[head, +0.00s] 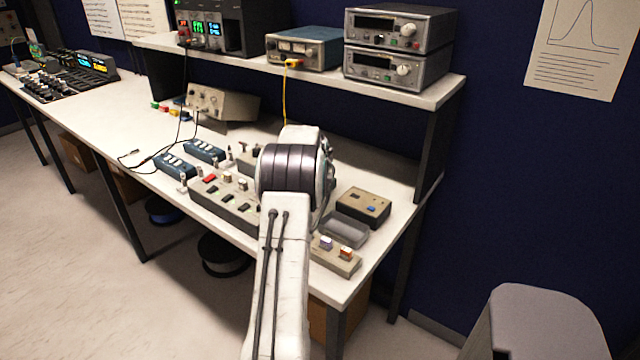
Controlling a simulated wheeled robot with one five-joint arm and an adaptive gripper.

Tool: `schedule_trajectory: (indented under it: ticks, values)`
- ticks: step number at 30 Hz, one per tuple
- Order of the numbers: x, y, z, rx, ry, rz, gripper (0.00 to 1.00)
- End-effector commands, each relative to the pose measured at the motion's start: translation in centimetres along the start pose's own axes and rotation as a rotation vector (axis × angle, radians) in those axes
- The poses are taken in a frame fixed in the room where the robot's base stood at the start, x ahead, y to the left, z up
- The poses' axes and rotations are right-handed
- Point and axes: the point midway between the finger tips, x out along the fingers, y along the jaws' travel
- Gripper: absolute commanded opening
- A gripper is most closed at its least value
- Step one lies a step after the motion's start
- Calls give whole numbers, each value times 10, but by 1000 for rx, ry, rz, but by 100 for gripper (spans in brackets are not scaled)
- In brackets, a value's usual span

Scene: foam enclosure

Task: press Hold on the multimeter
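I cannot tell for sure which device is the multimeter, and no Hold label can be read. Two grey bench instruments, an upper one (399,28) and a lower one (396,66), are stacked at the right end of the shelf, each with a dark display and a round knob. My white arm rises from the bottom centre and covers part of the bench. My gripper is not visible; the arm's banded joint may hide it.
The white bench (122,112) runs from far left to front right, with a grey button panel (226,203) beside my arm. The shelf (436,95) overhangs its back. A grey stool-like block (545,325) stands at lower right. The floor at left is clear.

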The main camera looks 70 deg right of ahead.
Motion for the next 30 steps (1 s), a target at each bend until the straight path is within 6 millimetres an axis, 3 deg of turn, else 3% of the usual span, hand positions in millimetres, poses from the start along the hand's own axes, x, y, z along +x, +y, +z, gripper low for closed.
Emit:
schedule_trajectory:
  ticks: [30]
  values:
    - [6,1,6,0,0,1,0]
